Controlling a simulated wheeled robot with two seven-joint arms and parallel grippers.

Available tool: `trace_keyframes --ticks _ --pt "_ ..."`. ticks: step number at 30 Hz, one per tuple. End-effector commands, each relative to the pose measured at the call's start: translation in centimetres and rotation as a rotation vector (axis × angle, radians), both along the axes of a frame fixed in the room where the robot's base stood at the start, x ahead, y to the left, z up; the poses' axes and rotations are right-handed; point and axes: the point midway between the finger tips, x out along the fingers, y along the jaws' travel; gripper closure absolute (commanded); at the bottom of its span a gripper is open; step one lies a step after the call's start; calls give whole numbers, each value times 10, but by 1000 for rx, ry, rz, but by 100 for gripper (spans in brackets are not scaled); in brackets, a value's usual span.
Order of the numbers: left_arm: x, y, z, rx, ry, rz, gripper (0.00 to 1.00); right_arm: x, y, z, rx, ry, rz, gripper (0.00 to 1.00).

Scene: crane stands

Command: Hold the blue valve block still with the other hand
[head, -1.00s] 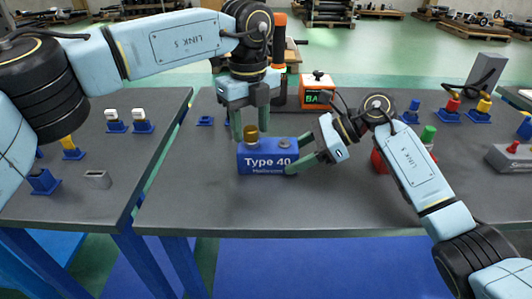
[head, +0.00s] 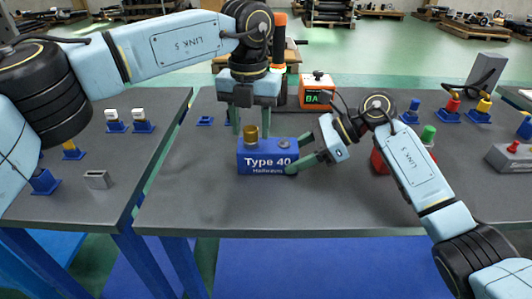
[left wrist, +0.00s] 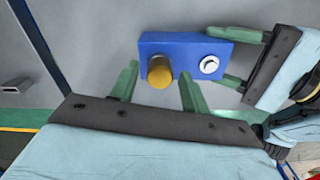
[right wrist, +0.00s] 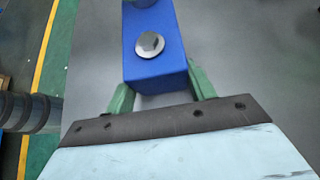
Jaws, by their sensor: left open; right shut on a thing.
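The blue valve block (head: 265,162), labelled "Type 40", stands upright on the dark table. It has a brass knob (head: 250,133) on top at its left and a silver hex cap (head: 284,144) at its right. My right gripper (head: 296,160) is shut on the block's right end; the right wrist view shows its green fingers on both sides of the blue block (right wrist: 155,50). My left gripper (head: 250,128) is open, pointing down at the knob. In the left wrist view, the knob (left wrist: 160,72) lies between the open fingers; contact is not visible.
An orange box with a display (head: 317,92) stands behind. A red part with a green top (head: 428,135) is partly behind my right arm. Several blue stands with coloured tops sit to the right. A small grey block (head: 97,180) lies on the left table. The front table area is clear.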

Motion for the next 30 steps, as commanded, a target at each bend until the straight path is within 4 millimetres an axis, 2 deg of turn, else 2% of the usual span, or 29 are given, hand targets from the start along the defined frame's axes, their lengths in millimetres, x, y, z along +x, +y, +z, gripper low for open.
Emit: trace_keyframes --ticks 6,14,24,30 --pt "0 0 -1 -1 1 -268 54 0 0 -1 0 2 1 76" --pt "0 0 0 -1 0 -414 54 0 0 -1 0 2 1 76" --pt "0 0 0 0 0 -784 54 0 0 -1 0 2 1 76" --pt "0 0 0 0 0 -827 54 0 0 -1 0 2 1 76"
